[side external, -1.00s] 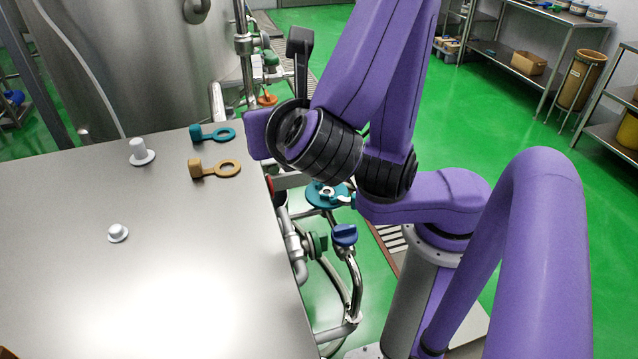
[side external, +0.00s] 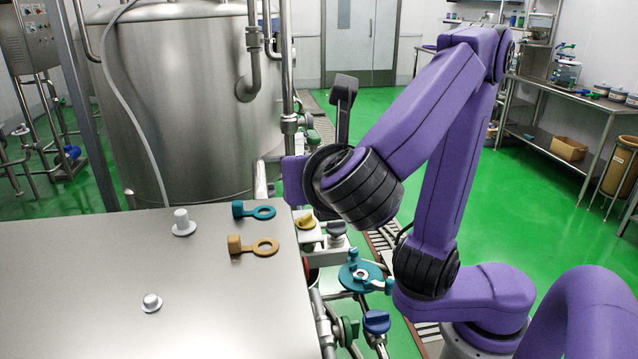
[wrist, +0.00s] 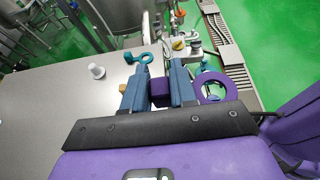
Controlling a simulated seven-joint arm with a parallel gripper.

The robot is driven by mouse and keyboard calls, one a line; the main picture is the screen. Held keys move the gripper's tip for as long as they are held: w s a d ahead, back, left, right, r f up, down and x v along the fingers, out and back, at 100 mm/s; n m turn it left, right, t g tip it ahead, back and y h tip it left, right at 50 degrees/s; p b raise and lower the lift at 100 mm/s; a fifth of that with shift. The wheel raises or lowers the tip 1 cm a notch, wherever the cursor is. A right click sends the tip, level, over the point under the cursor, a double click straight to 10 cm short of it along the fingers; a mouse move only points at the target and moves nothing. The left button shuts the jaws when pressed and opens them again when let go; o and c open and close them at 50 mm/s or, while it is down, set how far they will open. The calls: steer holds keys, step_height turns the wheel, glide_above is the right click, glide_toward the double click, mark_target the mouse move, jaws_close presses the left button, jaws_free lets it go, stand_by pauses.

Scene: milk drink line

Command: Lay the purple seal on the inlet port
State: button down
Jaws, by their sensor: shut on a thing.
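The purple seal has a block-like tab (wrist: 160,91) and a flat ring (wrist: 230,88). My gripper (wrist: 158,82) is shut on the tab between its two blue fingers, and the ring sticks out to the right. In the side external view my gripper's purple body (side external: 295,180) is near the table's right end. Its fingers and the seal are hidden there. A teal disc-shaped fitting (side external: 360,275) with a pale centre stands among the pipes right of the table. I cannot tell whether it is the inlet port.
A teal seal (side external: 254,210) and a tan seal (side external: 254,246) lie on the steel table (side external: 80,290). A white plug (side external: 182,222) and a smaller one (side external: 151,302) stand there too. A steel tank (side external: 185,100) stands behind. Pipes and valves (side external: 376,322) crowd the right edge.

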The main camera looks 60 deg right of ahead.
steer(key=w+d+m+h, duration=0.1)
steer(key=w+d, duration=0.7)
steer(key=w, duration=0.1)
steer(key=m+g+h, duration=0.1)
steer(key=m+g, duration=0.1)
steer(key=g, duration=0.1)
glide_above(343, 272)
step_height(343, 272, down, 42)
steer(key=r, duration=0.1)
steer(key=shift+f, duration=5.45)
